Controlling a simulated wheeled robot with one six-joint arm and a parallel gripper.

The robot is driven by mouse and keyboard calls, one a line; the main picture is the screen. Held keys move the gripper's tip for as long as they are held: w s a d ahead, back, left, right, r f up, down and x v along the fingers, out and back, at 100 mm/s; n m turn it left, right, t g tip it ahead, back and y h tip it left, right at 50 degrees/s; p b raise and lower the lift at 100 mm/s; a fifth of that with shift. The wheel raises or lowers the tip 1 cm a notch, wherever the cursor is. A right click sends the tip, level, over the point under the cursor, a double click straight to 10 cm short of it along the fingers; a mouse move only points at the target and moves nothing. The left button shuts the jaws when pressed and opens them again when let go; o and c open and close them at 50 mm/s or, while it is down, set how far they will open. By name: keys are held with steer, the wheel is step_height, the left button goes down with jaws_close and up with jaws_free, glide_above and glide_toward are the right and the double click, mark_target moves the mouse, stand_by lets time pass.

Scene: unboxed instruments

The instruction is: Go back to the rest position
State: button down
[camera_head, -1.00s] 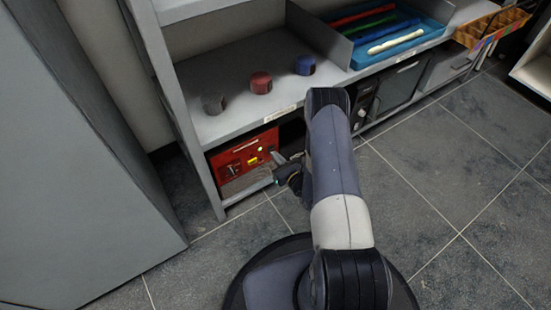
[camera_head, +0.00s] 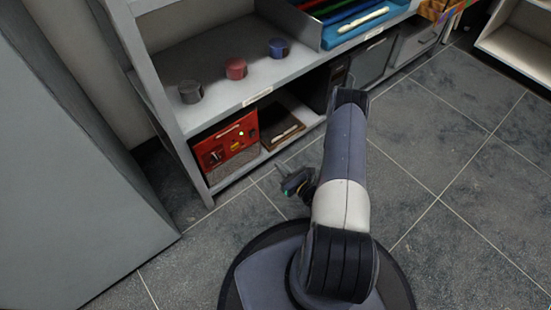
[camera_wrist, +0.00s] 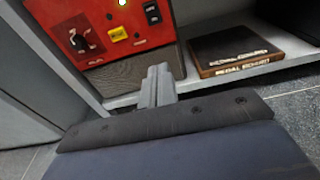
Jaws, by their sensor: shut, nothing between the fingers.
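My gripper (camera_head: 281,170) is in front of the lower shelf, over the floor, pointing at the shelf's front. In the wrist view my gripper (camera_wrist: 158,72) has its fingers together with nothing between them. A red instrument box (camera_head: 226,143) with a switch, a yellow label and a lit green light stands on the lower shelf. The red box (camera_wrist: 115,30) fills the upper left of the wrist view, beyond the fingertips and apart from them.
A dark flat box (camera_wrist: 232,48) lies on the lower shelf, right of the red box. Grey, red and blue round pieces (camera_head: 235,68) stand on the shelf above. A blue tray (camera_head: 350,36) is further right. A grey cabinet (camera_head: 70,180) stands left. Tiled floor (camera_head: 450,220) is open at right.

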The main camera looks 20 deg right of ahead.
steer(key=shift+s+d, duration=0.1)
steer(key=shift+s, duration=0.15)
steer(key=shift+w, duration=0.1)
